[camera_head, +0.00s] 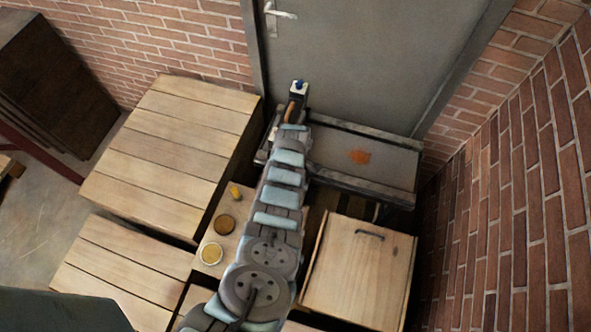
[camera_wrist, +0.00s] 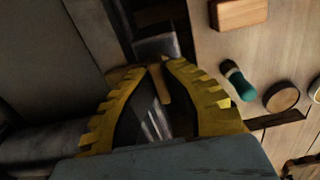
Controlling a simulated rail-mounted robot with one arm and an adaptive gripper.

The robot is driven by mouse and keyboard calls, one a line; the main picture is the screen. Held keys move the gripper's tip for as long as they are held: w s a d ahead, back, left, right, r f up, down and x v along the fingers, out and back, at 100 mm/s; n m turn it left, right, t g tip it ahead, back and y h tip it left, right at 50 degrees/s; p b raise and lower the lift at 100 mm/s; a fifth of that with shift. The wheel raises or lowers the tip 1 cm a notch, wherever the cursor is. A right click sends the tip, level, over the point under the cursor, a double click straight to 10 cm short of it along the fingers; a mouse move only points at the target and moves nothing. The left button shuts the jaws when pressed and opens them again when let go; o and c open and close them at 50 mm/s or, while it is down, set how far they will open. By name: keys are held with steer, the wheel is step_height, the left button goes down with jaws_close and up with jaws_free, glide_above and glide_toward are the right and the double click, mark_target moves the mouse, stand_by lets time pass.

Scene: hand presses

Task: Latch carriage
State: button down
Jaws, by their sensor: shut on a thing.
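The carriage appears to be the flat grey bed (camera_head: 385,162) with dark rails and an orange patch, set against the door in the head view. My arm reaches over its left end, and my gripper is not clearly distinguishable there. In the wrist view my gripper (camera_wrist: 164,68) has yellow ribbed fingers closed on a narrow tan bar (camera_wrist: 160,86), probably a handle. A grey metal block (camera_wrist: 157,46) sits just beyond the fingertips.
A wooden board beside my arm carries a yellow piece (camera_head: 235,192), a brown disc (camera_head: 224,225) and a yellow-topped round item (camera_head: 211,254). A wooden cabinet with a dark handle (camera_head: 369,234) stands right of my arm. Plank tables (camera_head: 165,140) fill the left; brick walls bound the right.

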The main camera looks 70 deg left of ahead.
stand_by(0.4)
steer(key=c, duration=1.1)
jaws_free()
steer(key=shift+r, duration=0.1)
steer(key=shift+a+r, duration=0.1)
steer(key=shift+r, duration=5.8)
steer(key=shift+w+f, duration=0.1)
